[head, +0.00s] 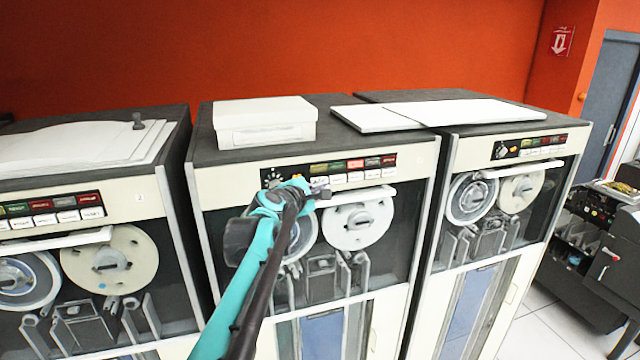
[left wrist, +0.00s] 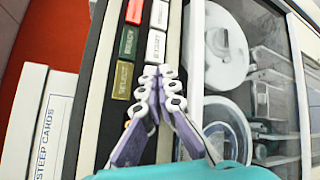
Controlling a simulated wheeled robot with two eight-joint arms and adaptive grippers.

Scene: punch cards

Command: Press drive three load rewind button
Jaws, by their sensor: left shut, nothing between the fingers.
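The middle tape drive (head: 230,183) has a black control panel with a knob (head: 271,178), a row of coloured indicators (head: 355,164) and a row of white buttons (head: 372,174). My left gripper (head: 322,190) is shut and empty in front of the left end of the white row. In the left wrist view its fingertips (left wrist: 166,78) are over the panel, beside the gold SELECT indicator (left wrist: 122,80) and below a white button (left wrist: 155,47). The fingers hide the panel beneath them. I cannot tell whether they touch it. The load rewind label is not readable. My right gripper is not in view.
Another drive (head: 118,208) stands left and one (head: 560,150) stands right. A white box (head: 265,122) labelled STEEP CARDS in the left wrist view (left wrist: 52,125) sits on the middle drive. A white handle bar (head: 358,196) juts out just below the buttons.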

